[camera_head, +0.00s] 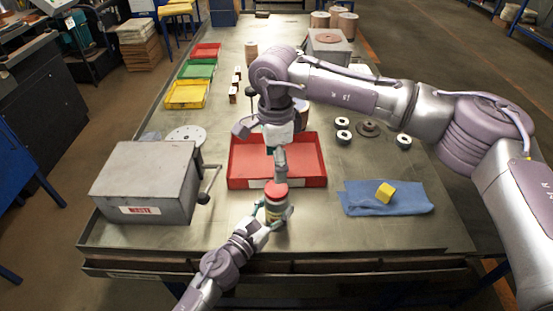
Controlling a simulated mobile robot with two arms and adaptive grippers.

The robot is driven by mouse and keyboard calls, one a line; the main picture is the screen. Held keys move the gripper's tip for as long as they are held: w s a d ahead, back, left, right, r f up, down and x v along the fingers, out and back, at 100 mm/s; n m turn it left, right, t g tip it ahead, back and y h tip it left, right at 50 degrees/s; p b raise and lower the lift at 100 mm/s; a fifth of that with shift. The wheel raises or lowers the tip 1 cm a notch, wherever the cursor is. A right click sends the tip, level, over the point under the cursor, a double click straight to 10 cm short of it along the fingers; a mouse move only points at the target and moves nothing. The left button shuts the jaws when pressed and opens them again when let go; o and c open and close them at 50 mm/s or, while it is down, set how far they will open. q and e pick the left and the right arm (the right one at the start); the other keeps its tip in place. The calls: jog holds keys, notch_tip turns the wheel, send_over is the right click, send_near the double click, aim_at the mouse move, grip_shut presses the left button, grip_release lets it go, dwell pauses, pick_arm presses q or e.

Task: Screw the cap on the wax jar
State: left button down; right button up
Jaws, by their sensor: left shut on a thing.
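The wax jar (275,211) stands upright near the front of the workbench, with a red cap (276,191) at its top. Whether the cap is threaded or only resting there cannot be told. My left gripper (274,216) reaches in from the front and is shut on the jar, with fingers on both sides of its body. My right gripper (280,179) points down from above, its fingertips at the top of the cap. Its fingers are seen edge-on, so whether they grip the cap cannot be told.
A red tray (306,177) lies right behind the jar. A grey waste box (145,187) with a crank stands left. Small bins, discs and rolls stand farther back. The front bench strip is mostly clear.

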aim_at(277, 188)
jog(key=shift+d+n, duration=0.1)
jog(key=shift+n, duration=0.9)
jog(key=shift+f, duration=3.95)
jog(key=c, duration=1.2)
jog(key=m, duration=0.8)
jog(key=o, duration=1.4)
